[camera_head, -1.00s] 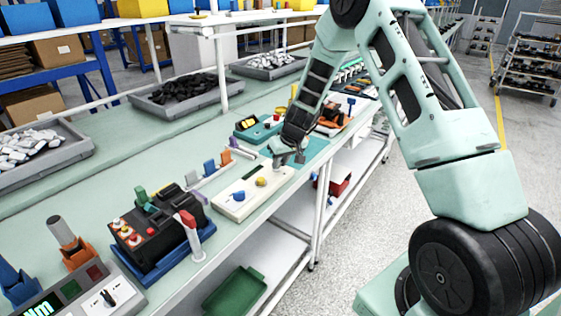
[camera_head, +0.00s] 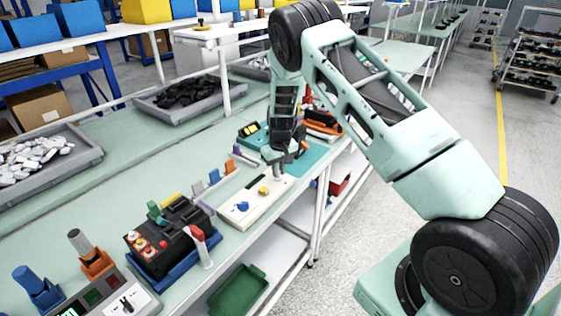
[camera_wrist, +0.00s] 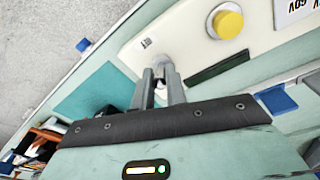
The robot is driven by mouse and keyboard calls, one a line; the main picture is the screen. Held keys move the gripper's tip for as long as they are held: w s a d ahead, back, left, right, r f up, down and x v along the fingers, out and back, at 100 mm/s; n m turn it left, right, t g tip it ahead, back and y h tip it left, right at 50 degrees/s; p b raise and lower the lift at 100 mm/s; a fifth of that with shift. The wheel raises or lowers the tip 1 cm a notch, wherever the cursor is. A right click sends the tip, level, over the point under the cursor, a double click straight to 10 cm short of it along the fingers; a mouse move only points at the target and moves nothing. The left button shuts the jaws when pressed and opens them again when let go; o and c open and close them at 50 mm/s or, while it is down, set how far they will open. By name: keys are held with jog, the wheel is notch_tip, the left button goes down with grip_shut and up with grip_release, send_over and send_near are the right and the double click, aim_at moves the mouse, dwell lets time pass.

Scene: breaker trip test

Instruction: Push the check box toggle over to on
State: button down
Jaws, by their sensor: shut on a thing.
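The check box is a cream panel (camera_head: 250,206) at the bench's front edge in the head view. It carries a yellow knob (camera_head: 263,190) and a blue knob (camera_head: 242,206). In the wrist view the cream face (camera_wrist: 195,50) shows the yellow knob (camera_wrist: 229,22), a dark slot (camera_wrist: 218,68) and a small printed label. My gripper (camera_head: 279,172) is over the far end of the box. Its two grey fingers (camera_wrist: 161,82) are close together around a small grey metal toggle (camera_wrist: 162,70). The fingers hide much of the toggle, so its on or off position is unclear.
A teal mat (camera_head: 314,156) lies just beyond the box. Left of the box stand upright coloured clips and a black breaker unit (camera_head: 168,236) with a red-tipped lever. A grey tray of black parts (camera_head: 190,98) is farther back. The aisle on the right is clear.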

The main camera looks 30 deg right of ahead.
jog(key=shift+w+a+f+g+h, duration=0.15)
jog(key=shift+w+g+h, duration=0.25)
jog(key=shift+g, duration=0.5)
jog(key=shift+w+a+f+g+b, duration=0.15)
jog(key=shift+w+g+b, duration=0.25)
jog(key=shift+g+b, duration=0.5)
jog(key=b, duration=0.1)
jog(key=g+h+b, duration=0.1)
jog(key=shift+w+f+b, duration=0.1)
jog(key=shift+w+b, duration=0.15)
jog(key=shift+b, duration=0.05)
jog(key=shift+w+a+g+b, duration=0.15)
jog(key=shift+g+b, duration=0.45)
jog(key=shift+b, duration=0.05)
jog(key=c, duration=1.4)
grip_release()
jog(key=shift+c, duration=0.2)
